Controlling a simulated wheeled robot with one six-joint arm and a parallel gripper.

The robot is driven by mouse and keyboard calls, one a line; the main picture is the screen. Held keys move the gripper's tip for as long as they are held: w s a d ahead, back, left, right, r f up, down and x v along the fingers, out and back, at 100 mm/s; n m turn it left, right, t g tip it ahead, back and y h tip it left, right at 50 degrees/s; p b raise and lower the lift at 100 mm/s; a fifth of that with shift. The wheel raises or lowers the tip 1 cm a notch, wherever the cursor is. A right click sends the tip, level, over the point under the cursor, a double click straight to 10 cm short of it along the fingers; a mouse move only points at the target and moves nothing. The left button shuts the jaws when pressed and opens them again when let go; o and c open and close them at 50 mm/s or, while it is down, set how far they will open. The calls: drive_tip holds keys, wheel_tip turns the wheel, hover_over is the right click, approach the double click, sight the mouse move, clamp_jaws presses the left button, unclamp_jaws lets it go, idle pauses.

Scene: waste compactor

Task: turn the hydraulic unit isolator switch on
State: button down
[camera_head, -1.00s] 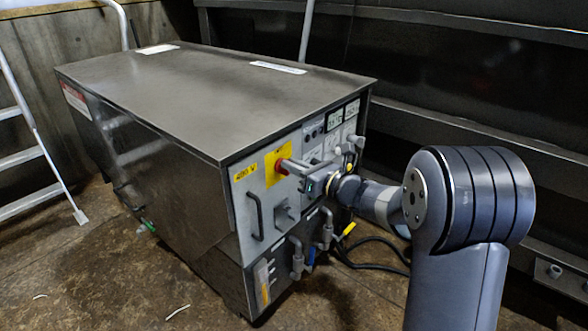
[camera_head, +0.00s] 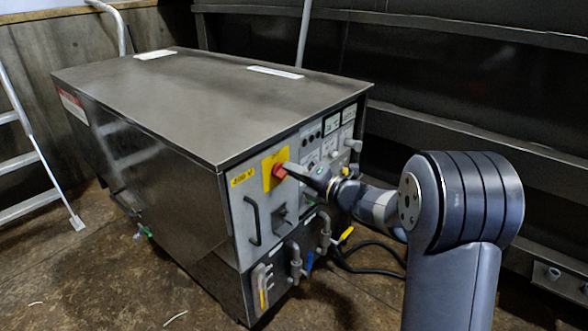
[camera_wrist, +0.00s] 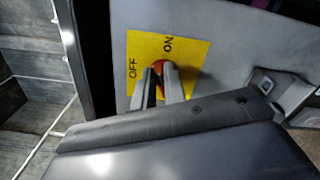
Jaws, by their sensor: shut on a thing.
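The isolator switch is a red rotary knob (camera_head: 280,171) on a yellow plate (camera_head: 268,164), on the front panel of the grey hydraulic unit (camera_head: 210,95). In the wrist view the red knob (camera_wrist: 158,68) shows between my two fingers, and the plate (camera_wrist: 140,45) reads OFF at left and ON at upper right. My gripper (camera_wrist: 158,78) is shut on the knob, with its fingertips at the plate. The fingers hide most of the knob, so I cannot tell which mark it points to.
Pipes and valves (camera_head: 296,262) sit lower on the unit. Gauges (camera_head: 332,123) and knobs are at right. A ladder (camera_head: 40,150) stands at far left.

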drive_tip(key=m, duration=0.1)
drive_tip(key=m+p, duration=0.1)
drive_tip(key=m, duration=0.2)
drive_tip(key=shift+d+f+m+p, duration=0.1)
drive_tip(key=shift+f+m+p, duration=0.2)
drive_tip(key=shift+m, duration=0.1)
idle(0.4)
drive_tip(key=c, duration=1.5)
unclamp_jaws()
drive_tip(key=shift+o, duration=0.2)
drive_tip(key=p+v, duration=0.1)
drive_tip(key=v, duration=0.9)
drive_tip(key=shift+s+d, duration=0.25)
drive_tip(key=shift+d, duration=0.05)
